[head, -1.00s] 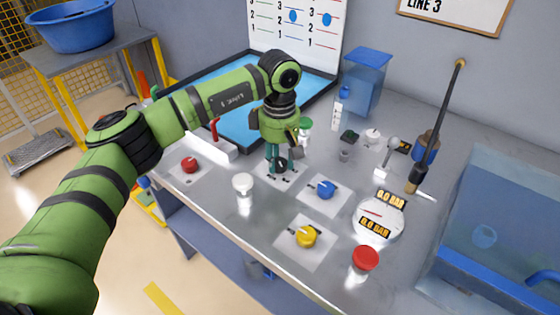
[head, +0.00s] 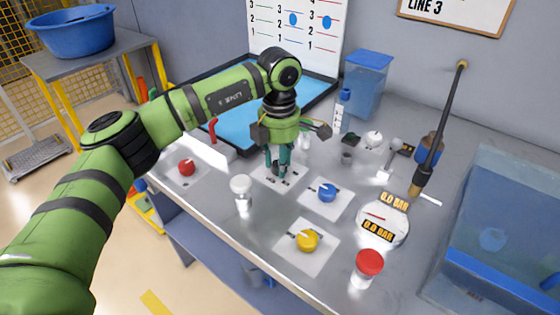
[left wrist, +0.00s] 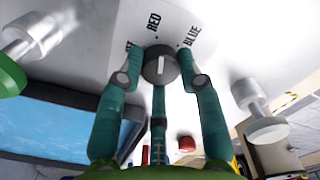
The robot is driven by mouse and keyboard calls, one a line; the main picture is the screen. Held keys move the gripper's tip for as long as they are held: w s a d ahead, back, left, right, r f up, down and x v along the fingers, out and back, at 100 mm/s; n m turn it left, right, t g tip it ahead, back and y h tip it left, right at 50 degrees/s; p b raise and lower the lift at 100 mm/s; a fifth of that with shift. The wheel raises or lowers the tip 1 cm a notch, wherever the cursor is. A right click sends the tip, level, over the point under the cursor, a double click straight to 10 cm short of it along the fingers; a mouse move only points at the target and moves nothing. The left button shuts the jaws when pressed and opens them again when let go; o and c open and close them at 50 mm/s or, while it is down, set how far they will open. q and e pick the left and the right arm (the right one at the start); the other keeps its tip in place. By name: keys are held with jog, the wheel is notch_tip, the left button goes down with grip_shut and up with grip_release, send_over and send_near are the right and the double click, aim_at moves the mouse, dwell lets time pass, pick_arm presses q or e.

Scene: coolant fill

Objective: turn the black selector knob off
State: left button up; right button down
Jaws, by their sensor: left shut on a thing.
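The black selector knob (left wrist: 160,65) sits on a white label plate and carries a white pointer line, which lies roughly upright in the left wrist view. The printed words RED (left wrist: 153,22) and BLUE (left wrist: 191,36) stand above it; another label at its left is mostly hidden by a finger. My left gripper (left wrist: 159,78) points down at the plate and is shut on the knob, teal fingers around it. In the head view the left gripper (head: 278,172) hides most of the knob. My right gripper is not in view.
A red knob (head: 187,168), a blue knob (head: 327,192) and a yellow knob (head: 308,240) sit on plates nearby. A white-capped jar (head: 241,190) stands close in front. A gauge (head: 382,222) reading 0.0 BAR and a red-capped jar (head: 368,266) are to the right.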

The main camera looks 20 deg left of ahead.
pick_arm(q)
jog(key=n, duration=0.3)
jog(key=shift+a+n, duration=0.15)
jog(key=shift+n, duration=0.25)
jog(key=n, duration=0.3)
jog(key=shift+n+b, duration=0.3)
jog(key=shift+b, duration=0.1)
jog(key=n, duration=0.4)
jog(key=shift+s+f+n+b, duration=0.1)
jog(key=shift+n+b, duration=0.2)
jog(key=shift+n, duration=1.3)
jog(key=shift+d, duration=0.2)
jog(key=o, duration=1.1)
jog(key=shift+o, duration=0.2)
jog(key=shift+s, duration=0.1)
